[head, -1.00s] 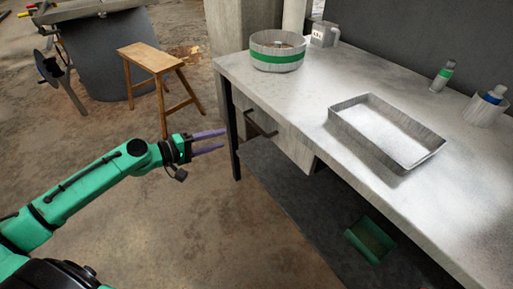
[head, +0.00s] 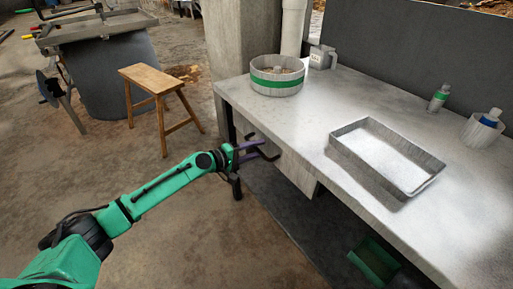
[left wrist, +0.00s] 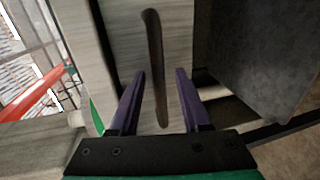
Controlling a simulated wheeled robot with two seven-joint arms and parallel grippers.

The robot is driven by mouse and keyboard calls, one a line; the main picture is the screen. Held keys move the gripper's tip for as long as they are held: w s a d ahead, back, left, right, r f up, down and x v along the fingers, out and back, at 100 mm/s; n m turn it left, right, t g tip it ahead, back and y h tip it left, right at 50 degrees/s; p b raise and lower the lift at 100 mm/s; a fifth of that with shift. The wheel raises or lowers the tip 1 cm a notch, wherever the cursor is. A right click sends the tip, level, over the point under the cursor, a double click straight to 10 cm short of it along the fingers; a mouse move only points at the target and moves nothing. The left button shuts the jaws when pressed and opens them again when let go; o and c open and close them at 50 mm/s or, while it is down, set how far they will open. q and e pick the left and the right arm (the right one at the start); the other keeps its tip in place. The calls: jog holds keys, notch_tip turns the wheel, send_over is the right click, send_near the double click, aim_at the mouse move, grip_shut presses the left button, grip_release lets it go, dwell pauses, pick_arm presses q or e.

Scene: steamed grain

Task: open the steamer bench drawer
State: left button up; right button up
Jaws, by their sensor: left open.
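The steamer bench (head: 300,105) has a pale drawer (head: 291,170) under its left end, and it looks shut. The drawer's dark bar handle (head: 268,153) is partly hidden by my left gripper (head: 262,150) in the head view. My right gripper is not in view.
On the bench top stand a round steamer with a green band (head: 277,78), a metal tray (head: 440,160), a jug (head: 322,57), a bottle (head: 438,98) and a cup (head: 480,130). A green object (head: 372,262) lies below the bench. A wooden stool (head: 155,80) stands left.

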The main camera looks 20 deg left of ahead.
pick_arm(q)
jog(key=shift+w, duration=0.1)
grip_shut()
dwell(1.4)
